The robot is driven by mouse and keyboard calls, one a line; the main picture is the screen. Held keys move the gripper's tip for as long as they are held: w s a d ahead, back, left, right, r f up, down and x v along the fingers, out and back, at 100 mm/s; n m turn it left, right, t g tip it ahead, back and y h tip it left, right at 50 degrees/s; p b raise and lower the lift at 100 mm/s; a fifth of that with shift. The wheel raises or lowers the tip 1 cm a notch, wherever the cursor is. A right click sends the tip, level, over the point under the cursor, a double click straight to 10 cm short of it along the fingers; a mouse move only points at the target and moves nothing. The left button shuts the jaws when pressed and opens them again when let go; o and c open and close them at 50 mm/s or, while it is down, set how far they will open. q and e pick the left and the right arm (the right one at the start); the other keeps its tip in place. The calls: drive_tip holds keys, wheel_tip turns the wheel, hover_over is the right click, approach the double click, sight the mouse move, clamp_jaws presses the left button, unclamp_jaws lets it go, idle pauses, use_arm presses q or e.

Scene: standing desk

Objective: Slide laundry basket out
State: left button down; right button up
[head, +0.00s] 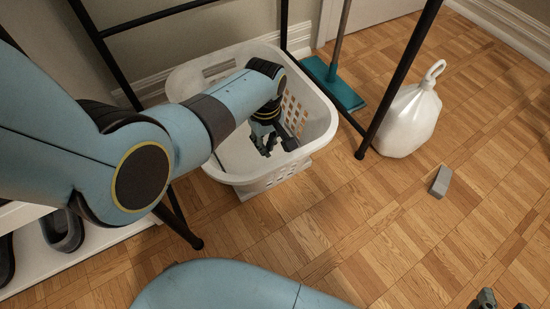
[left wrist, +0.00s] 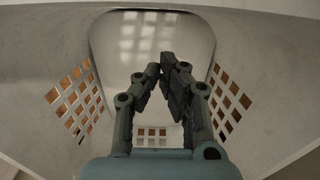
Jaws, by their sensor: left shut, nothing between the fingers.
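The white laundry basket (head: 325,120) stands on the wood floor between the black legs of a frame, with lattice holes in its sides. My left arm reaches over its near left rim. My left gripper (head: 266,146) is down inside the basket, near its right-hand side. In the left wrist view the gripper (left wrist: 158,72) has its fingertips together with nothing between them, and the basket's inner walls (left wrist: 75,98) surround it. I cannot tell whether the fingers touch a wall. My right gripper (head: 497,303) shows only as dark tips at the bottom right edge, apart from the basket.
A black frame leg (head: 400,78) stands right of the basket, another (head: 178,215) at its left. A teal broom (head: 335,82) and a white jug (head: 408,118) stand to the right. A grey block (head: 440,181) lies on the floor. Shoes (head: 62,230) sit on a white shelf at left.

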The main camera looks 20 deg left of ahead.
use_arm(q)
drive_tip(key=shift+s+d+b, duration=0.35)
drive_tip(key=shift+s+d, duration=0.9)
drive_tip(key=shift+d, duration=0.3)
use_arm(e)
drive_tip(key=w+r+t, duration=0.3)
drive_tip(key=w+r, duration=0.2)
drive_tip(key=r, duration=0.1)
drive_tip(key=shift+w+a+t, duration=0.3)
drive_tip(key=shift+w, duration=0.05)
drive_tip(key=shift+r, duration=0.1)
